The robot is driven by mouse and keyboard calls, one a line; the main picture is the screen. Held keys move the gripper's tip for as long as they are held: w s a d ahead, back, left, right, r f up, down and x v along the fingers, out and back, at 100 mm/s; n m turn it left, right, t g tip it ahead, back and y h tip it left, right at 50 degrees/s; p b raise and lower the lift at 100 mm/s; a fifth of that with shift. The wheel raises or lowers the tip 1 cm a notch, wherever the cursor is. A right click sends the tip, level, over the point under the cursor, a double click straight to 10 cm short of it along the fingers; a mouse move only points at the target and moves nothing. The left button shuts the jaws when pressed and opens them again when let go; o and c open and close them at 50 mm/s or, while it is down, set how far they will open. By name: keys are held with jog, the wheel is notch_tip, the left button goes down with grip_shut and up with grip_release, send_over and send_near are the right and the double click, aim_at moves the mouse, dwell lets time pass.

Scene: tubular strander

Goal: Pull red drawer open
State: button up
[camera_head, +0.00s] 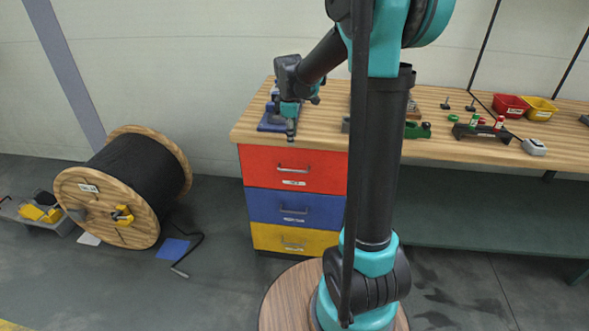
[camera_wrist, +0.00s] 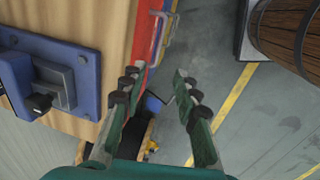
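The red drawer (camera_head: 265,172) is the top one of the cabinet under the wooden workbench and looks shut. Its grey bar handle (camera_head: 293,169) is at the middle of its front. My gripper (camera_head: 291,135) points down near the bench's front edge, above the handle in the head view. In the wrist view my gripper (camera_wrist: 156,74) is open, with its two fingers apart and nothing between them. The red drawer front (camera_wrist: 156,38) shows there as a narrow strip beyond the left fingertip, with a handle beside it.
A blue drawer (camera_head: 265,205) and a yellow drawer (camera_head: 268,238) sit below. A blue fixture (camera_head: 268,124) stands on the bench (camera_head: 325,137) near my gripper. A cable reel (camera_head: 135,185) stands on the floor at left. Floor before the drawers is partly clear.

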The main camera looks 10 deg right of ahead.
aim_at(293, 171)
jog(key=w+f, duration=0.1)
jog(key=f, duration=0.4)
jog(key=w+f, duration=0.1)
jog(key=f, duration=0.5)
jog(key=w+d+f, duration=0.1)
jog(key=f, duration=0.4)
jog(key=shift+f, duration=0.2)
grip_shut()
